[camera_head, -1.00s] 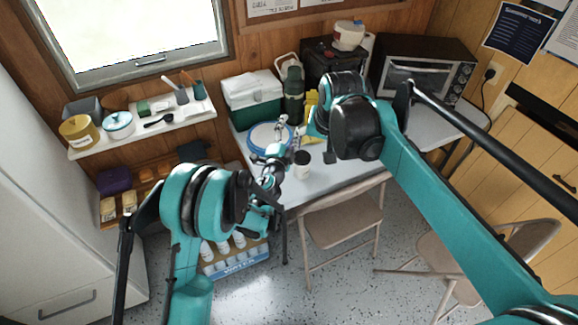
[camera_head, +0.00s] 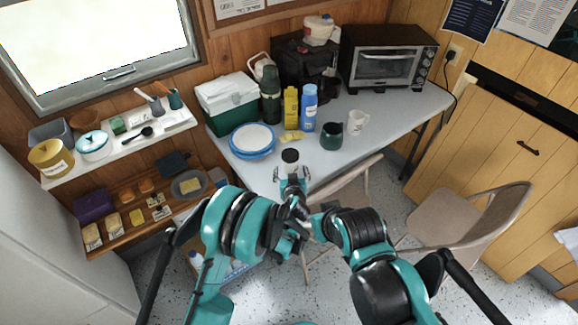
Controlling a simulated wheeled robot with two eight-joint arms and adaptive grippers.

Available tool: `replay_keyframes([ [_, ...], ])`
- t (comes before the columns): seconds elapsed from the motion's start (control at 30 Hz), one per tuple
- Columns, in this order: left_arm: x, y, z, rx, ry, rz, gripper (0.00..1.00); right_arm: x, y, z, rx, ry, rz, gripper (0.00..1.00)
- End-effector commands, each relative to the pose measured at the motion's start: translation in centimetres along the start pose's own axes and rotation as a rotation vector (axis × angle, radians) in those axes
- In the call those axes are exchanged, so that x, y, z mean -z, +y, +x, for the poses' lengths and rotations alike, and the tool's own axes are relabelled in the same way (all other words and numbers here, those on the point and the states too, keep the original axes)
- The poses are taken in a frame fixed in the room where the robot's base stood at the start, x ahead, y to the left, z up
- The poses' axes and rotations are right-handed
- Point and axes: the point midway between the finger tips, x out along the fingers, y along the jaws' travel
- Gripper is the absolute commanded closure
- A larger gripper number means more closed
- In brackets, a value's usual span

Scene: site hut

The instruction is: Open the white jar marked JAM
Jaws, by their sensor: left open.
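A small white jar with a dark lid (camera_head: 290,157) stands upright near the front edge of the table (camera_head: 347,143). Its marking is too small to read, so I cannot confirm that it says JAM. My left gripper (camera_head: 291,174) is open, with its fingers spread on either side of the jar's lower front. I cannot tell whether they touch it. My right arm comes in low from the right, and its end overlaps my left arm's wrist. The right gripper's fingers cannot be made out there.
Behind the jar are a blue-rimmed plate (camera_head: 253,140), a yellow bottle (camera_head: 290,107), a blue bottle (camera_head: 309,108), a dark green mug (camera_head: 331,136) and a white mug (camera_head: 357,122). A folding chair (camera_head: 347,190) stands against the table front. Wall shelves (camera_head: 135,131) are left.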

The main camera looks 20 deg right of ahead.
Motion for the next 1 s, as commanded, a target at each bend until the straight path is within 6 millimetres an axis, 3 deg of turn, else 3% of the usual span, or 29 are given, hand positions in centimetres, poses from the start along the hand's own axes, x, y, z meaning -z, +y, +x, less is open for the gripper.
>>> replay_keyframes([
  [0.3, -0.1, 0.0, 4.7, 0.001, 0.0, 0.002, 0.23, -1.2, 0.0, 1.7, 0.0, -0.001, 0.001, 0.25],
  [0.6, 0.2, 0.0, 5.3, 0.0, 0.001, 0.002, 0.23, -1.2, 0.0, 1.7, 0.0, -0.001, 0.001, 0.25],
  [0.67, 0.2, 0.0, 5.3, 0.0, 0.001, 0.002, 0.34, -1.2, 0.0, 1.7, 0.0, -0.001, 0.001, 0.25],
  [0.87, 0.2, 0.0, 5.2, 0.0, 0.001, 0.002, 0.87, -1.2, 0.0, 1.7, 0.0, -0.001, 0.001, 0.25],
  [1.0, 0.2, 0.0, 5.2, 0.0, 0.001, 0.002, 0.89, -1.2, 0.0, 1.7, 0.0, -0.001, 0.001, 0.25],
])
